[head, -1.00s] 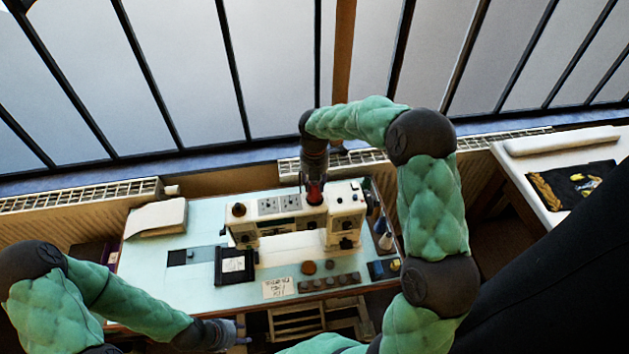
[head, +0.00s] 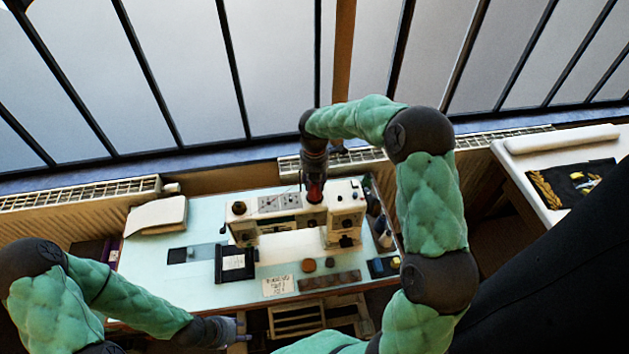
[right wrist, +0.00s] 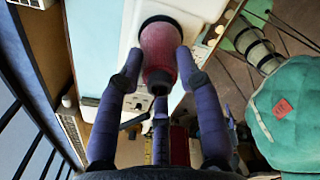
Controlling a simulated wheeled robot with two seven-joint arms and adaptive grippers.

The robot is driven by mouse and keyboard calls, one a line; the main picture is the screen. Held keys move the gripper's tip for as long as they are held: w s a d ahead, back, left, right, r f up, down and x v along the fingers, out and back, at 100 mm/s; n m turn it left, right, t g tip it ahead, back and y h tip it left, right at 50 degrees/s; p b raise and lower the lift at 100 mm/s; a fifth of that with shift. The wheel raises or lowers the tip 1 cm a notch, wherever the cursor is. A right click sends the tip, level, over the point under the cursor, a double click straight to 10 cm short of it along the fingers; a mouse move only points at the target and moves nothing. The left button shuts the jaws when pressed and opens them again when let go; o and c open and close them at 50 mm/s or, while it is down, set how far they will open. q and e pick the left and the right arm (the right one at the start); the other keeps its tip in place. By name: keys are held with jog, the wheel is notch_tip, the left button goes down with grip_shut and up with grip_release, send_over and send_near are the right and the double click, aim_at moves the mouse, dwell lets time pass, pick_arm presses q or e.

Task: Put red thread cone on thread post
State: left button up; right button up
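The red thread cone (head: 315,190) is at the top of the white sewing machine (head: 285,228). In the right wrist view the cone (right wrist: 159,55) has its narrow end toward my wrist and its wide end against or just over the white machine top. My right gripper (head: 315,178) comes down from above. Its fingers (right wrist: 159,58) lie on both sides of the cone and appear to touch it. The thread post is hidden, so I cannot tell how the cone sits on it. My left gripper (head: 240,332) is at the table's front edge, away from the machine; its fingers are too small to read.
The pale blue table (head: 150,275) holds a black-framed card (head: 236,262), a paper note (head: 278,285), a brown tray (head: 329,280) and a folded cream cloth (head: 157,214). Spools (head: 384,236) stand at its right edge. The table's left part is mostly clear.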

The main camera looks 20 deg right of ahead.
jog(key=o, duration=0.4)
jog(key=shift+o, duration=0.2)
notch_tip(320, 180, up, 12)
dwell(0.4)
dwell(0.3)
